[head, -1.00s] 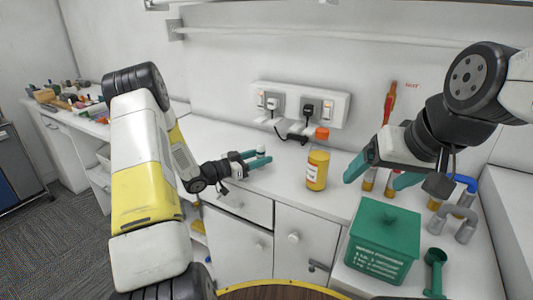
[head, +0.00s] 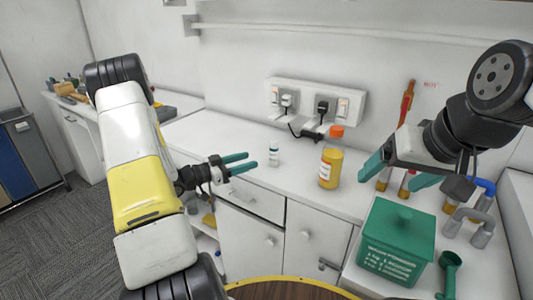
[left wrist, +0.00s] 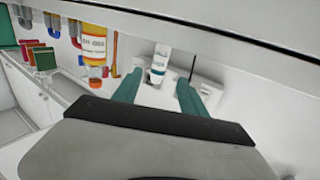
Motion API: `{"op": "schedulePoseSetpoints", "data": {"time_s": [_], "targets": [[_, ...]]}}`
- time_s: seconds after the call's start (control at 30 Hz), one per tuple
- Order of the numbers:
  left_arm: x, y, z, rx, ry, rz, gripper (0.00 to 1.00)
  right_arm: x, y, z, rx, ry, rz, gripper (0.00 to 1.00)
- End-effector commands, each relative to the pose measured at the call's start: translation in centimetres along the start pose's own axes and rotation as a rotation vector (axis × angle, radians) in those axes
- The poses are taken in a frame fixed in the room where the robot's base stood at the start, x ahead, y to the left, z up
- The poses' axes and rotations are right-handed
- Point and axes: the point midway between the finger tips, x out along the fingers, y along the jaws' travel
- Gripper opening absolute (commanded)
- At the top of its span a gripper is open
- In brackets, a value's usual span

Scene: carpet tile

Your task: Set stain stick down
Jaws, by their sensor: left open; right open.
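The stain stick looks to be the small white bottle with a teal label (head: 273,155). It stands upright on the white counter (head: 215,133), left of the yellow bottle. My left gripper (head: 241,163) is open and empty, left of the stick and apart from it. In the left wrist view the stick (left wrist: 158,64) shows beyond the two open teal fingers (left wrist: 160,92). My right gripper (head: 400,178) is open above the right part of the counter, near the green box, with nothing between its fingers.
A yellow bottle with an orange cap (head: 331,160) stands right of the stick. A green lidded box (head: 398,243), a green scoop (head: 449,270) and grey pipe pieces (head: 481,236) crowd the right. Wall sockets (head: 315,100) with plugs and a cable are behind.

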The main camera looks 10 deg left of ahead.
Motion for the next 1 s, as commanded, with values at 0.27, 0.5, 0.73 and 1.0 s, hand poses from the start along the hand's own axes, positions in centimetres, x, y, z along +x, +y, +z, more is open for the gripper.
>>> {"op": "schedulePoseSetpoints", "data": {"time_s": [0.27, 0.5, 0.73, 1.0], "targets": [[0.6, -1.8, -2.2, 0.073, -0.098, -0.086, 0.5, 0.0, 0.0, 0.0, 0.0, 0.0, 0.0, 0.82], [1.7, -5.5, -8.9, 0.188, -0.342, -0.368, 0.5, 0.0, 0.0, 0.0, 0.0, 0.0, 0.0, 0.82], [-0.9, -4.5, -15.5, 0.158, -0.523, -0.627, 0.5, 0.0, 0.0, 0.0, 0.0, 0.0, 0.0, 0.82], [-6.0, 3.5, -19.8, -0.047, -0.68, -0.802, 0.5, 0.0, 0.0, 0.0, 0.0, 0.0, 0.0, 0.82]]}}
